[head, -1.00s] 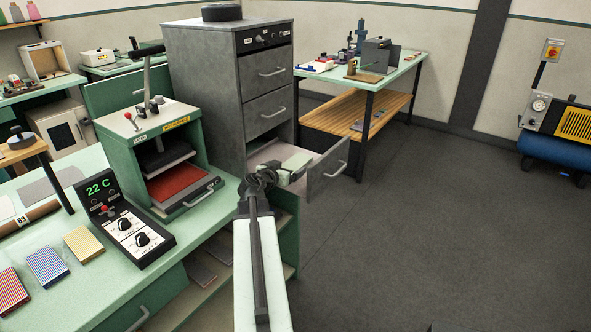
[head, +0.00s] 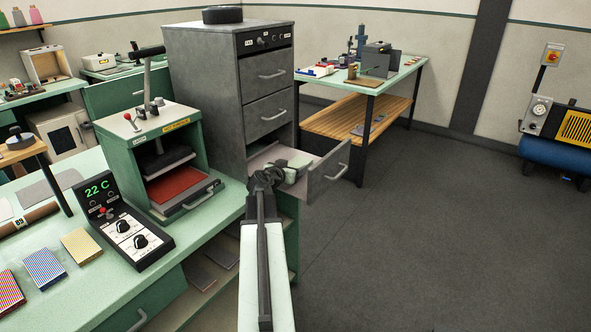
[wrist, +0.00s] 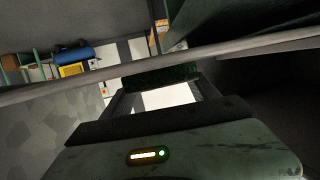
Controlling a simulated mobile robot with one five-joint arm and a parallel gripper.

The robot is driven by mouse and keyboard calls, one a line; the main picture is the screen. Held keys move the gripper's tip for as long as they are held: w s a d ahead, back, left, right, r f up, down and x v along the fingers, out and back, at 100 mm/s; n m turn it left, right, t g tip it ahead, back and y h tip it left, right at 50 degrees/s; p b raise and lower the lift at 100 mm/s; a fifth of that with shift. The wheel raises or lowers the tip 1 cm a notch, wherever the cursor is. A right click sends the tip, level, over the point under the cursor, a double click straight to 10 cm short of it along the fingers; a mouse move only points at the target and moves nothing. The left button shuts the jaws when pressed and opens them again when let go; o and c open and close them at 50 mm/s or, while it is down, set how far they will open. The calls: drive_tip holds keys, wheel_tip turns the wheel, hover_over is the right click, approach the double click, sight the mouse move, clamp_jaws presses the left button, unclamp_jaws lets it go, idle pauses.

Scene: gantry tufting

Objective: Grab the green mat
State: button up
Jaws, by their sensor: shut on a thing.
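My gripper (wrist: 160,92) reaches over the open drawer (head: 329,172) of the grey cabinet in the head view, where its fingertips are hard to make out. In the wrist view its two dark fingers are shut on a dark green, textured strip, which looks like an edge of the green mat (wrist: 162,76). The rest of the mat is hidden, and I cannot make out the mat in the head view. A pale surface shows between the fingers below the strip.
The grey cabinet (head: 212,95) stands behind the green bench. A green press (head: 160,150) and a control box (head: 124,222) are left of my arm. A table (head: 385,75) stands behind the drawer. The floor (head: 450,230) to the right is clear.

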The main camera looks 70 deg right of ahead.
drive_tip(key=shift+r+p, duration=0.55)
drive_tip(key=shift+c, duration=1)
wheel_tip(320, 180, up, 9)
drive_tip(key=p, duration=0.9)
